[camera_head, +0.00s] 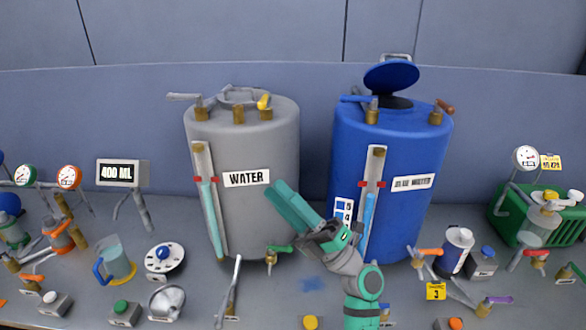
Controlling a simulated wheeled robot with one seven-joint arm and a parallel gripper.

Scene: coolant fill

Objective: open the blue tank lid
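The blue tank (350,150) stands right of centre in the head view, with a label that reads roughly "BLUE WATER". Its round blue lid (391,77) is tilted up above the dark opening (392,102) in the tank top. My gripper (276,192) is teal and points up and left, in front of the gap between the two tanks and over the lower right of the grey tank. It is well below the lid and apart from it. I cannot tell whether its fingers are open or shut. No object shows in it.
The grey WATER tank (285,140) stands left of the blue one. Valve handles, including a blue one (357,99) and a brown one (444,105), stick up from the blue tank's top. A jug (117,258), funnel (167,300) and several valves crowd the bench.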

